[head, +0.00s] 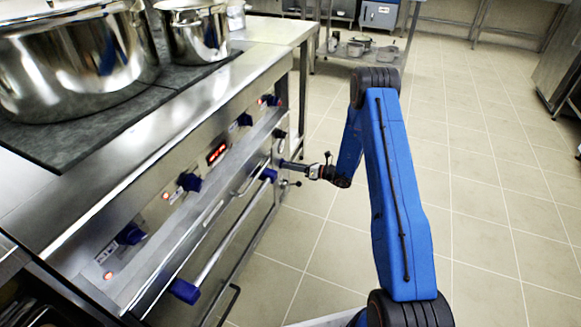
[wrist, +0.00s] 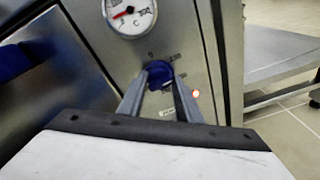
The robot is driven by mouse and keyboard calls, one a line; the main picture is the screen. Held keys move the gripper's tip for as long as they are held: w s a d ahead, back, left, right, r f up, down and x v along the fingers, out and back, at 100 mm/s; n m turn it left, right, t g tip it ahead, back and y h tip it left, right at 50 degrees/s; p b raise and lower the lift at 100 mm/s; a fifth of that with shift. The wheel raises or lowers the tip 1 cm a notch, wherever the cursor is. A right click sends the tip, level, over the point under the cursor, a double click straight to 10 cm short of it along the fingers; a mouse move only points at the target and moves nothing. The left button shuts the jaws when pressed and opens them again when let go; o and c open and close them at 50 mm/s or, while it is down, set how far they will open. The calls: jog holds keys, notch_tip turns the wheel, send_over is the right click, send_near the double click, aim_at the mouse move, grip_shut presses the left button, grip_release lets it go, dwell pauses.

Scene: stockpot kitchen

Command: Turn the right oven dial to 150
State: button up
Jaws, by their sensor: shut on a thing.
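The right oven dial (wrist: 160,72) is a round blue knob on the steel oven front, seen in the wrist view just below a round gauge. My gripper (wrist: 161,84) has one finger on each side of the dial and is shut on it. Small printed marks surround the knob, but they are too small to read surely. The dial's pointer setting cannot be told. In the head view my gripper (head: 284,164) reaches the right end of the oven front, and the dial itself is not clearly visible there.
The white-faced gauge (wrist: 130,14) sits above the dial, and a lit red lamp (wrist: 196,94) at its lower right. A blue-ended oven handle (head: 222,247) runs along the front. Pots (head: 75,62) stand on the stove. The tiled floor at right is clear.

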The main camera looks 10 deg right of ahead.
jog(key=m, duration=0.5)
jog(key=shift+d+f+m+g+y, duration=0.1)
jog(key=shift+m+g+y, duration=0.2)
jog(key=shift+m+g, duration=0.1)
dwell(0.4)
jog(key=o, duration=1)
jog(key=shift+o, duration=0.2)
jog(key=shift+w, duration=0.1)
jog(key=shift+d, duration=0.1)
jog(key=v, duration=1.7)
jog(key=shift+d, duration=0.15)
